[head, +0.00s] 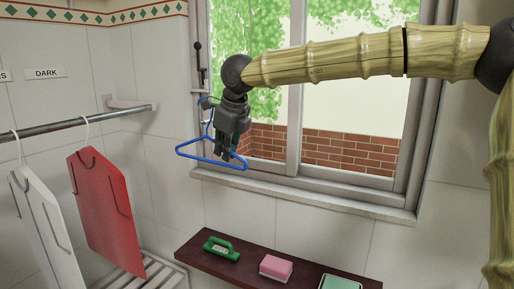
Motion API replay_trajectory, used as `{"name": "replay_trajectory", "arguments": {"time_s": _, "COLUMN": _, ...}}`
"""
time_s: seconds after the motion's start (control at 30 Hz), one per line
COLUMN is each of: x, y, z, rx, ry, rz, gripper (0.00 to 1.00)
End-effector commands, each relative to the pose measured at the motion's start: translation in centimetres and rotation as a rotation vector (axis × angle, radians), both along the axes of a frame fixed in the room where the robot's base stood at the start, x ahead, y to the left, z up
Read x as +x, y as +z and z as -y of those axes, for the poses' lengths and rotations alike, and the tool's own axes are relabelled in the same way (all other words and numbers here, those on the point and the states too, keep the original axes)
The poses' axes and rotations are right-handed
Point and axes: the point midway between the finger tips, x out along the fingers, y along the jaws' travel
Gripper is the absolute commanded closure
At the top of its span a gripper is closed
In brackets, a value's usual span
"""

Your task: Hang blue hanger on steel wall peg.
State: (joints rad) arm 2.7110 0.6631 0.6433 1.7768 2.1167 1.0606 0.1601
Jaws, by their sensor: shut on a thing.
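The blue hanger (187,150) is a triangular frame with a hook at its top. It hangs upright below the end of my arm, in front of the window's lower left. My gripper (228,152) points down and is shut on the hanger; its dark fingers cover part of the hanger's right side. The hook and the exact grip point are partly hidden by the gripper. I cannot clearly pick out the steel wall peg. A dark knobbed fitting (197,60) is on the window's left frame, and I cannot tell whether it is a peg or a latch.
A steel rail (60,127) at left carries a white board (40,215) and a red board (105,200) on hangers. A pale bracket (125,103) is by its end. A dark shelf (245,268) below holds a green brush (221,247), pink block (276,267) and green block (340,283).

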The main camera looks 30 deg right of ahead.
Motion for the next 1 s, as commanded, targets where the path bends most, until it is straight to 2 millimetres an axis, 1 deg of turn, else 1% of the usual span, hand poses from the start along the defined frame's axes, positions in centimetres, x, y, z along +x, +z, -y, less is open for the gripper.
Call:
{"name": "replay_trajectory", "arguments": {"time_s": 0.03, "x": 1.3, "y": -0.4, "z": 2.1, "rx": 0.004, "ry": 0.002, "rz": -0.001, "gripper": 1.0}}
{"name": "replay_trajectory", "arguments": {"time_s": 0.1, "x": 2.8, "y": -1.1, "z": 4.6, "rx": 0.003, "ry": 0.016, "rz": -0.002, "gripper": 1.0}}
{"name": "replay_trajectory", "arguments": {"time_s": 0.2, "x": 4.5, "y": -1.9, "z": 7.8, "rx": 0.002, "ry": 0.033, "rz": -0.001, "gripper": 1.0}}
{"name": "replay_trajectory", "arguments": {"time_s": 0.3, "x": 5.7, "y": -2.6, "z": 10.2, "rx": 0.002, "ry": 0.047, "rz": -0.001, "gripper": 1.0}}
{"name": "replay_trajectory", "arguments": {"time_s": 0.4, "x": 6.4, "y": -3.1, "z": 11.9, "rx": 0.0, "ry": 0.057, "rz": 0.0, "gripper": 1.0}}
{"name": "replay_trajectory", "arguments": {"time_s": 0.5, "x": 6.8, "y": -3.4, "z": 12.7, "rx": -0.001, "ry": 0.063, "rz": -0.001, "gripper": 1.0}}
{"name": "replay_trajectory", "arguments": {"time_s": 0.6, "x": 7.0, "y": -3.5, "z": 12.9, "rx": -0.002, "ry": 0.065, "rz": -0.001, "gripper": 1.0}}
{"name": "replay_trajectory", "arguments": {"time_s": 1.0, "x": 8.6, "y": -3.5, "z": 11.5, "rx": -0.003, "ry": 0.066, "rz": -0.001, "gripper": 1.0}}
